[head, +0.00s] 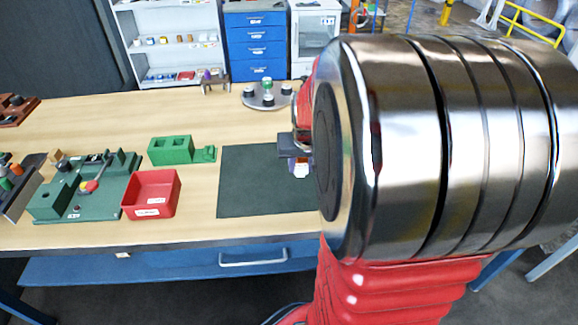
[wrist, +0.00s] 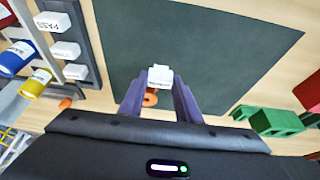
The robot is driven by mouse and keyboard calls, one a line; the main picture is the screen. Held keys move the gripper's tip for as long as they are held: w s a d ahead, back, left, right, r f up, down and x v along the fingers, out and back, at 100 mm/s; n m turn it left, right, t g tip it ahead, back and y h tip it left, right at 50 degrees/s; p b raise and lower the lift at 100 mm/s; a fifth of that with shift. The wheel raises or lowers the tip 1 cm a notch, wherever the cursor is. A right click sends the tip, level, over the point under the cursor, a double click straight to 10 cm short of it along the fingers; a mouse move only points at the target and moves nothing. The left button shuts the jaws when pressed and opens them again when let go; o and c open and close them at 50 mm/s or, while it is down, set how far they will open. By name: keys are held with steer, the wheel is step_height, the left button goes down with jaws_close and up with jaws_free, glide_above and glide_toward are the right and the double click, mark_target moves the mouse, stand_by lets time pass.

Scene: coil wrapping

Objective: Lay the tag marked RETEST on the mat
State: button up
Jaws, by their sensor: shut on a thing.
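My gripper (wrist: 160,88) has purple fingers that are shut on a small white tag (wrist: 160,73). Lettering on this tag is too small to read, and an orange round piece (wrist: 150,99) shows just below it between the fingers. The dark green mat (wrist: 205,35) lies beyond the fingertips in the wrist view. In the head view the mat (head: 255,185) is on the table, and my gripper (head: 297,148) holds the tag (head: 301,171) over its right part. My arm hides the mat's right side there. I cannot tell the exact height above the mat.
A dark rack with white tags (wrist: 65,50), one reading PASS, lies left in the wrist view, near blue (wrist: 15,58) and yellow (wrist: 36,83) pieces. A green block (head: 171,150) and a red bin (head: 152,194) stand left of the mat. A round stand (head: 267,97) is behind it.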

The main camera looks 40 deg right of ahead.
mark_target(301, 173)
steer(key=shift+f, duration=1.85)
steer(key=shift+f, duration=0.1)
steer(key=o, duration=1)
steer(key=v, duration=1.2)
